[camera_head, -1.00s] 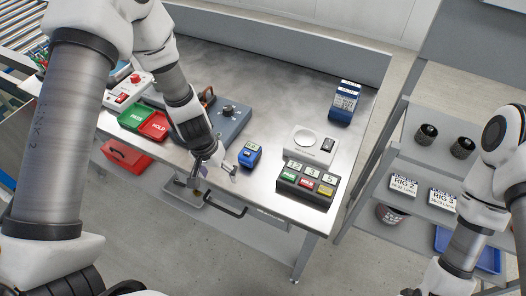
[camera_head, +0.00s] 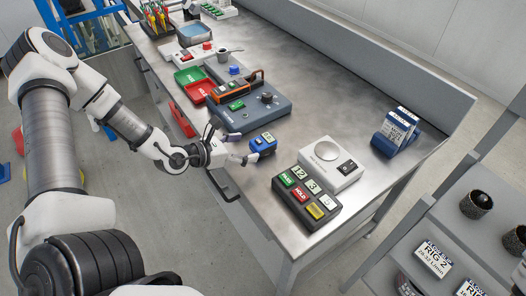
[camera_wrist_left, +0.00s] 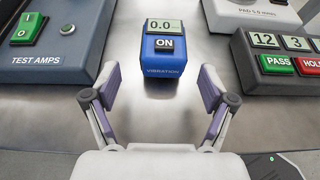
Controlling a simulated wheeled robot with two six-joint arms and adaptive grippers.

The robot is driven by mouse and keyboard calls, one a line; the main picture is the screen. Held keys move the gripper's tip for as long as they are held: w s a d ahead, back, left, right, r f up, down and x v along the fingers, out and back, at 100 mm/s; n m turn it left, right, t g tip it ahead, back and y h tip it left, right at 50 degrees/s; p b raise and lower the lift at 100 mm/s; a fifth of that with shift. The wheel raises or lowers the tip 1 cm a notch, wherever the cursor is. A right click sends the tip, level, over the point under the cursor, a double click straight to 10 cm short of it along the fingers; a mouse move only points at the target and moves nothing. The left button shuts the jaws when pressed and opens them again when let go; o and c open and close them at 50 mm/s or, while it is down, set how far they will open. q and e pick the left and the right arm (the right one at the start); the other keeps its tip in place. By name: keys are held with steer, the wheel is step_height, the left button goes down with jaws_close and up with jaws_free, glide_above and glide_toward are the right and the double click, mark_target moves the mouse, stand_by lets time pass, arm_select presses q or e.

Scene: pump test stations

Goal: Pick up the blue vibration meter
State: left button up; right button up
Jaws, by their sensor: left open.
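The blue vibration meter (camera_head: 263,144) stands on the steel bench near its front edge. In the left wrist view the meter (camera_wrist_left: 165,62) shows a 0.0 display, an ON button and the word VIBRATION. My left gripper (camera_head: 232,146) is open at the bench's front edge, and its fingers point at the meter. In the left wrist view the two purple-padded fingers of the gripper (camera_wrist_left: 158,88) are apart with bare bench between them, and the meter is just beyond, roughly centred. My right gripper is not in view.
The grey test box (camera_head: 268,113) is left of the meter. The black button box (camera_head: 306,199) and a white scale (camera_head: 330,165) are to its right. Green and red trays (camera_head: 196,92), a blue card holder (camera_head: 396,132) and a shelf rack (camera_head: 470,185) stand further off. The bench's middle is clear.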

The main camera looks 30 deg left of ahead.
mark_target(256, 144)
arm_select(q)
steer(key=shift+w+d+f, duration=0.3)
steer(key=shift+w+d, duration=0.5)
steer(key=shift+w, duration=0.1)
steer(key=b+x, duration=0.1)
steer(key=x, duration=0.2)
steer(key=shift+w+a, duration=0.15)
steer(key=shift+w, duration=0.05)
steer(key=shift+w+d, duration=0.2)
steer(key=shift+w, duration=0.15)
steer(key=shift+s+r, duration=0.15)
steer(key=c, duration=0.4)
jaws_close()
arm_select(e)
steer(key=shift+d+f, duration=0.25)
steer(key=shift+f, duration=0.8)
